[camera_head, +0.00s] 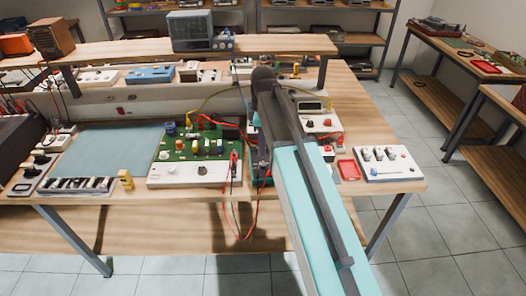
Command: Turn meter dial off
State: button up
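My arm (312,215), turquoise and dark grey, reaches from the bottom edge up over the workbench (388,125). Its far end is hidden behind its own links, and I cannot make out my gripper or its fingers. A pale device with a small display and dark and red knobs (318,122) stands on the bench just right of the arm. It may be the meter, but I cannot be sure. Its left part is covered by the arm. No dial pointer is readable at this size.
Left of the arm lie a green circuit board (205,150) and hanging red leads (233,195). A white box with knobs (388,163) and a red tray (348,170) sit to the right. An oscilloscope (190,30) stands on the raised shelf. Tiled floor is clear at right.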

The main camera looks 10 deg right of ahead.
jog(key=shift+r+b, duration=0.45)
jog(key=shift+r, duration=2.05)
